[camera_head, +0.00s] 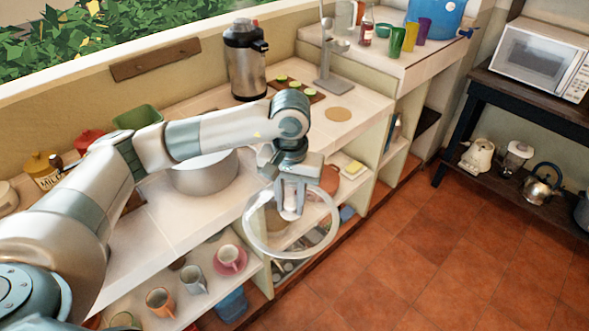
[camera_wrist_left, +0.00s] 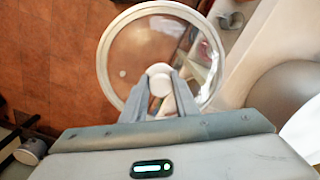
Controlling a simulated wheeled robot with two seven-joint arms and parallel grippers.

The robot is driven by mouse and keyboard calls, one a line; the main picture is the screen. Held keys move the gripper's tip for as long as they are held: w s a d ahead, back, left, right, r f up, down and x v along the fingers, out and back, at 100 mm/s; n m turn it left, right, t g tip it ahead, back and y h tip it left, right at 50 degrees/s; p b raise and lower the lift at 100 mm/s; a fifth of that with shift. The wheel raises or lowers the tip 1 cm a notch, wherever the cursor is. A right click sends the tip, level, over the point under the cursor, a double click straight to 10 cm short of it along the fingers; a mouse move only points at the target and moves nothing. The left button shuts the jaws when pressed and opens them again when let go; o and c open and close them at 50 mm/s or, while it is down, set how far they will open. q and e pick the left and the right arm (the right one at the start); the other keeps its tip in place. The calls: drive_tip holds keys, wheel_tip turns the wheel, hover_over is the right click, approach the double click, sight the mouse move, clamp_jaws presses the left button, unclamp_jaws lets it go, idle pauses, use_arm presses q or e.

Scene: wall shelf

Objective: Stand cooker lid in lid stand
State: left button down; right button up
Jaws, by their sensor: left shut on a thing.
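The cooker lid (camera_head: 313,228) is a clear round glass disc with a pale rim. It hangs in front of the counter's edge, beside the open shelves. My left gripper (camera_head: 291,208) is shut on its knob. In the left wrist view the lid (camera_wrist_left: 138,52) lies beyond the fingers, with the round knob between the fingertips (camera_wrist_left: 160,86). A tall grey metal stand (camera_head: 326,58), which looks like the lid stand, is upright on the counter behind, apart from the lid. A pale pot (camera_head: 205,176) sits on the counter, partly hidden by my left arm. My right gripper is not in view.
A steel urn (camera_head: 245,62) and a board with green slices (camera_head: 297,90) stand near the metal stand. A round tan mat (camera_head: 339,114) lies on the counter. Cups (camera_head: 192,279) fill the lower shelf. The tiled floor (camera_head: 440,240) at right is clear.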

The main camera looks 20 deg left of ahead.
use_arm(q)
drive_tip(key=s+d+f+m+b, duration=0.1)
drive_tip(key=s+d+f, duration=0.1)
drive_tip(key=s+f, duration=0.9)
wheel_tip(320, 180, down, 2)
drive_tip(key=shift+f+m, duration=0.1)
drive_tip(key=shift+m, duration=0.3)
